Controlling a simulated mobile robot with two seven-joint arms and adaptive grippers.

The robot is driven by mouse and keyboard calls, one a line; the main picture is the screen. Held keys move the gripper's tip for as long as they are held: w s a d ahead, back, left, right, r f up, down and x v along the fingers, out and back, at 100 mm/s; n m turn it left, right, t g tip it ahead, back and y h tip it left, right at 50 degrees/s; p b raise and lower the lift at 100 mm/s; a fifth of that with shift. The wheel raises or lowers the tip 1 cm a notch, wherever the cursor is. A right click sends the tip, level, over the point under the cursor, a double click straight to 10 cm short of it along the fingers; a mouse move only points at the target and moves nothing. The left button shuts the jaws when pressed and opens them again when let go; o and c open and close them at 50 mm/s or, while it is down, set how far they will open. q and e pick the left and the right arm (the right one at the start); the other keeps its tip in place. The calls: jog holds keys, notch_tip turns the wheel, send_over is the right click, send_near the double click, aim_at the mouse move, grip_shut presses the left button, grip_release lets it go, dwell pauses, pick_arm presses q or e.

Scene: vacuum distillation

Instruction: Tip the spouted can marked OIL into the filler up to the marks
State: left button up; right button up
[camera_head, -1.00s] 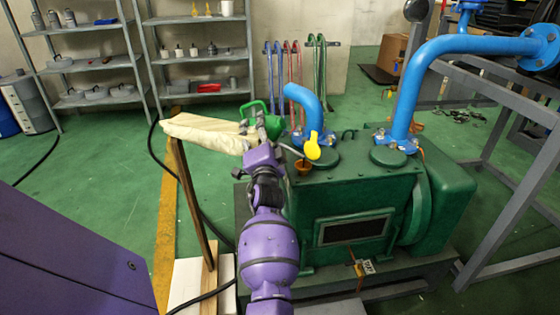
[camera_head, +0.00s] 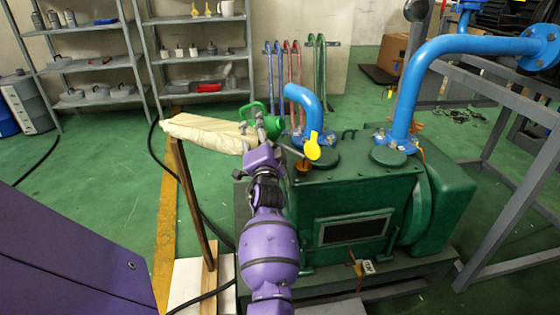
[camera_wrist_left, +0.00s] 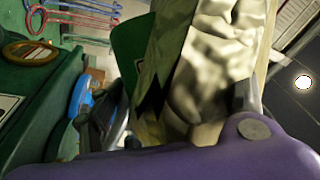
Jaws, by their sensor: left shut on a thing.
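The green spouted can (camera_head: 271,126) is held in my left gripper (camera_head: 262,134), beside the green pump (camera_head: 350,190). Its handle loop points up and left. A thin spout reaches right towards the small orange-brown filler (camera_head: 303,165) on the pump's top. I cannot tell whether the spout tip is over its mouth or whether oil flows. The OIL marking and the level marks cannot be read. In the left wrist view, a round brown-orange rim, likely the filler (camera_wrist_left: 30,52), and a green surface of the can (camera_wrist_left: 128,52) show. My right gripper is not in view.
A yellow handle (camera_head: 313,146) and a blue pipe elbow (camera_head: 303,100) stand close by the filler. Grey shelves (camera_head: 200,60) stand at the back left. A grey frame (camera_head: 510,180) is at right.

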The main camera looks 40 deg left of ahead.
pick_arm(q)
notch_tip(320, 180, down, 9)
jog(key=n+g+h+p, duration=0.2)
jog(key=n, duration=0.5)
jog(key=shift+s+a+g, duration=0.15)
jog(key=shift+a+g, duration=0.15)
jog(key=shift+a, duration=0.1)
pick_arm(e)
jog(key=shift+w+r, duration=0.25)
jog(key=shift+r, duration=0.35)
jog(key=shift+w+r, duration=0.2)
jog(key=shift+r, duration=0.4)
pick_arm(q)
jog(key=n+h+p, duration=0.1)
jog(key=p, duration=0.1)
jog(key=d+n+p, duration=0.1)
jog(key=p, duration=0.1)
jog(key=w+d+n+h+p, duration=0.1)
jog(key=p, duration=0.2)
jog(key=shift+d+r+n+g+h, duration=0.25)
jog(key=shift+r+n+g+h, duration=0.05)
jog(key=shift+r+g, duration=0.1)
jog(key=o, duration=1.1)
jog(key=c, duration=1.1)
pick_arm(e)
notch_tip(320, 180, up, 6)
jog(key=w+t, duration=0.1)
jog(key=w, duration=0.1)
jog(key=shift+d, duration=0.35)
